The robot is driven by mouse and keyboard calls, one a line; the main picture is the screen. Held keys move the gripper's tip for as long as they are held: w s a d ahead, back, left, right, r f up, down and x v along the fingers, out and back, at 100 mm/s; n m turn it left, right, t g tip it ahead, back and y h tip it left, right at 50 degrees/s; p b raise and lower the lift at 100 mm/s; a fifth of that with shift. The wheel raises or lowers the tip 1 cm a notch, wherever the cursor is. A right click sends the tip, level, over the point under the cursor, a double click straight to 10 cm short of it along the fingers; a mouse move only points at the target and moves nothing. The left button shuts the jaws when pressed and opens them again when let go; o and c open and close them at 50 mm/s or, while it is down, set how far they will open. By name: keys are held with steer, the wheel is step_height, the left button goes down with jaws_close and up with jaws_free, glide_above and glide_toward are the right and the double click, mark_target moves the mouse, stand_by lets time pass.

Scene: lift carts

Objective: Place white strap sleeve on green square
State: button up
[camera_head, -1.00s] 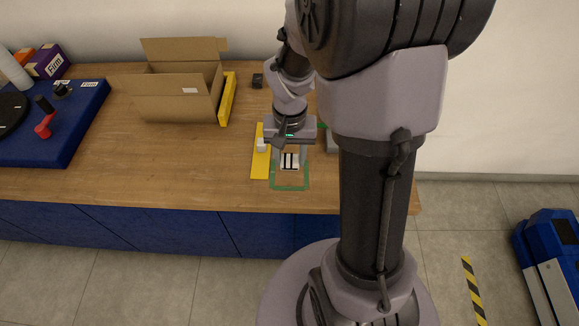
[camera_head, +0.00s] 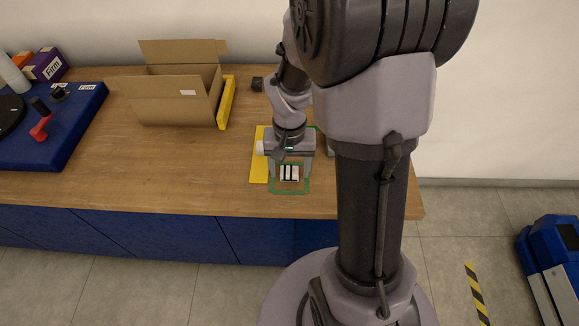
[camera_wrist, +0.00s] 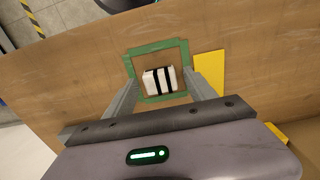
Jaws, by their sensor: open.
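The white strap sleeve (camera_head: 289,173), a small white block with dark stripes, sits inside the green square (camera_head: 275,190) on the table. In the wrist view the sleeve (camera_wrist: 160,81) lies within the outline of the green square (camera_wrist: 157,48), toward its near side, slightly turned. My gripper (camera_wrist: 164,92) is open, with one finger on either side of the sleeve; gaps show between fingers and sleeve. In the head view my gripper (camera_head: 290,172) is low over the square, and its body hides the square's far part.
A yellow strip (camera_head: 259,170) lies just left of the square; it also shows in the wrist view (camera_wrist: 209,68). An open cardboard box (camera_head: 180,100) and a yellow bar (camera_head: 227,103) stand farther back left. A blue board (camera_head: 75,125) is at far left. The table's front edge is close.

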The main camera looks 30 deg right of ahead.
mark_target(289, 171)
step_height(289, 171, up, 12)
steer(key=p, duration=0.6)
steer(key=s+a+r+n+t+y, duration=0.2)
steer(key=s+a+r+t, duration=0.3)
steer(key=s+a+r, duration=0.6)
steer(key=a+r, duration=0.3)
steer(key=shift+s+a+t, duration=0.15)
steer(key=shift+a+t, duration=0.15)
steer(key=shift+t, duration=0.1)
steer(key=shift+f+b, duration=0.1)
steer(key=shift+b, duration=0.2)
